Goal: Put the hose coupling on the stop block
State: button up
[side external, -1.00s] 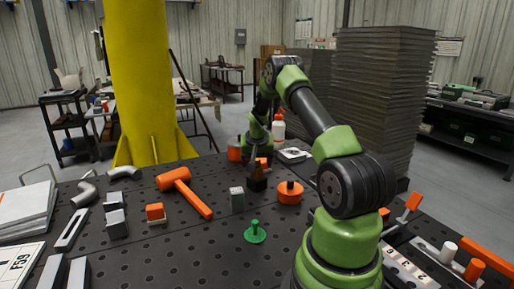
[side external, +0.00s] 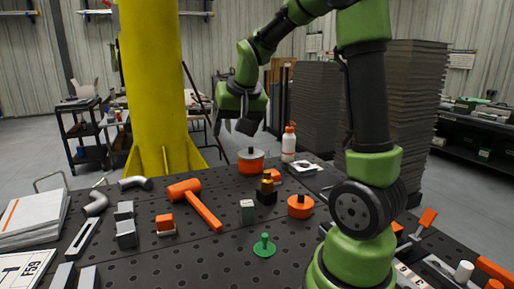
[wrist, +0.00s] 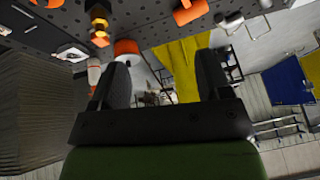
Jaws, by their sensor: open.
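A small brass-coloured fitting, which looks like the hose coupling (side external: 267,184), appears to rest on top of a small black block, which looks like the stop block (side external: 266,197). In the wrist view the brass coupling (wrist: 99,24) also shows at the top left, against the black block (wrist: 97,10). My gripper (side external: 238,124) is raised well above the bench, up and left of them, and apart from both. Its two fingers are spread with nothing between them, as the wrist view of my gripper (wrist: 163,85) also shows.
An orange round part (side external: 251,161) and a white bottle (side external: 289,143) stand behind the block. An orange knob (side external: 300,207), a grey block (side external: 247,212), a green peg (side external: 264,246) and an orange mallet (side external: 196,203) lie around it. A yellow column (side external: 153,80) rises behind the bench.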

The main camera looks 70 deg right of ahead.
jog(key=s+a+r+n+t+y, duration=0.1)
jog(key=s+a+n+y, duration=0.1)
jog(key=s+a, duration=0.4)
jog(key=s+a+r+n+t+y, duration=0.1)
jog(key=s+a, duration=0.5)
jog(key=a, duration=0.6)
jog(key=r+n+y, duration=0.1)
jog(key=n+y, duration=0.1)
jog(key=n, duration=0.1)
jog(key=shift+s+a+t, duration=0.3)
jog(key=shift+a+t, duration=0.1)
